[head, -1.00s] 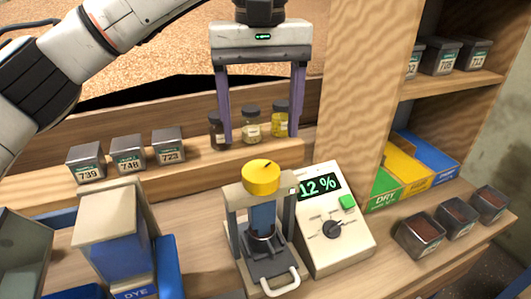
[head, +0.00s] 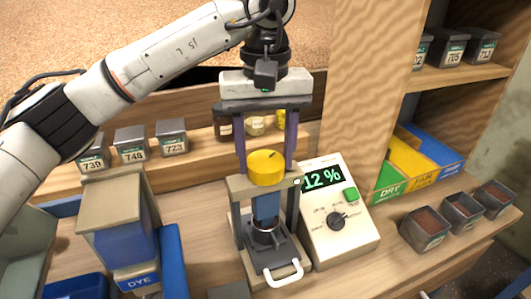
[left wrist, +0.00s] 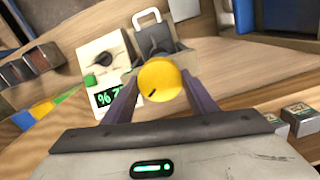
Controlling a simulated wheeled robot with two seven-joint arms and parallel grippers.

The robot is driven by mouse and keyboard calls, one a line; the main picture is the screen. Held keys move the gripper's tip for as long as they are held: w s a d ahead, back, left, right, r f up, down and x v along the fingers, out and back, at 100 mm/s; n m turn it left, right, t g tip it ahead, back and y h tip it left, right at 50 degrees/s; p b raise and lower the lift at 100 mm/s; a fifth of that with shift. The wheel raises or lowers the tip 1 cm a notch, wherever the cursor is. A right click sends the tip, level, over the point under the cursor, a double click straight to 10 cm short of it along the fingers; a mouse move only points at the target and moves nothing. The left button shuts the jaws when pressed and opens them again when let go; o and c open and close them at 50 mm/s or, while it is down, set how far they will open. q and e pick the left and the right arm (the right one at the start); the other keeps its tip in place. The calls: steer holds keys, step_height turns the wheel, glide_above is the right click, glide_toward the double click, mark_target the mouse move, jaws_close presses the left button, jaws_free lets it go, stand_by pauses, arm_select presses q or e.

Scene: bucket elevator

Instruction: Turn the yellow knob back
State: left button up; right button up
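The yellow knob (head: 266,167) sits on top of a small press (head: 240,190) with a blue column under it and a white handle at its base. The knob also shows in the left wrist view (left wrist: 160,80), with a dark mark on its face. My left gripper (head: 266,165) points down, with its purple fingers spread on either side of the knob. Contact with the knob is not visible. My right gripper is not in view.
A meter (head: 338,212) reading 12 % with a black dial stands right beside the press. A dye dispenser (head: 122,235) stands to the left. Jars (head: 256,124) stand on the ledge behind the fingers. Several small bins (head: 424,228) line the right side.

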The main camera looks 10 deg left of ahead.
arm_select(q)
steer(key=c, duration=0.4)
